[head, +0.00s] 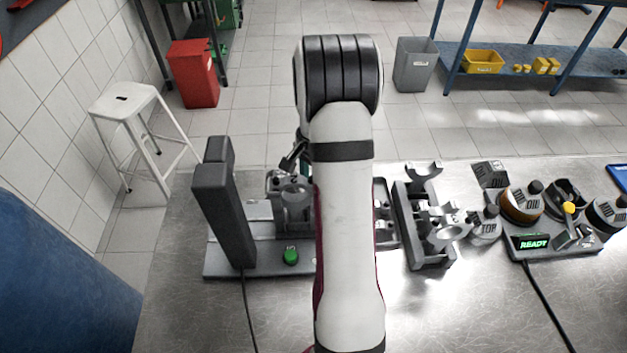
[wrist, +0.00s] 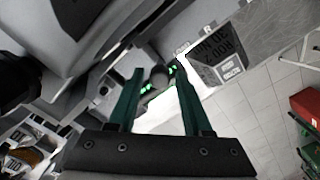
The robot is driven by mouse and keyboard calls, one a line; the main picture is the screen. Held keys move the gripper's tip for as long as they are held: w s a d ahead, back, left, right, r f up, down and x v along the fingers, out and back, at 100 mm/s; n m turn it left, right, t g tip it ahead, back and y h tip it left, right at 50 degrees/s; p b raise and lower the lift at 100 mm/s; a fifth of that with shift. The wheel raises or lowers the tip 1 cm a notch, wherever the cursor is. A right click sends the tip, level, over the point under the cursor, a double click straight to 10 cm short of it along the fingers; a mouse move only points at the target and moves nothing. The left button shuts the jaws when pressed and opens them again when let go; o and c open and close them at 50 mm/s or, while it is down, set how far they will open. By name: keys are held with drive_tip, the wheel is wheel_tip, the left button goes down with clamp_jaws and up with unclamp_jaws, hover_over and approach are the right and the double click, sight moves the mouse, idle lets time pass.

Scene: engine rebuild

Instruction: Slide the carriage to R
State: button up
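My gripper (wrist: 160,68) is open in the wrist view, with its two dark green fingers apart. The knob seems to belong to the carriage, but the carriage's body is not clear. A small letter R (wrist: 208,30) is marked on the pale surface beyond the fingers. In the head view, my arm hides most of the gripper and part of the grey fixture (head: 262,262), which bears a grey block (head: 291,205).
A dark upright post (head: 225,210) and a green button (head: 291,255) are on the fixture's left side. A grey rack (head: 430,255) stands right of my arm. Labelled parts and a console reading READY (head: 533,243) are farther right.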

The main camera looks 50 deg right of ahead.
clamp_jaws()
idle(1.2)
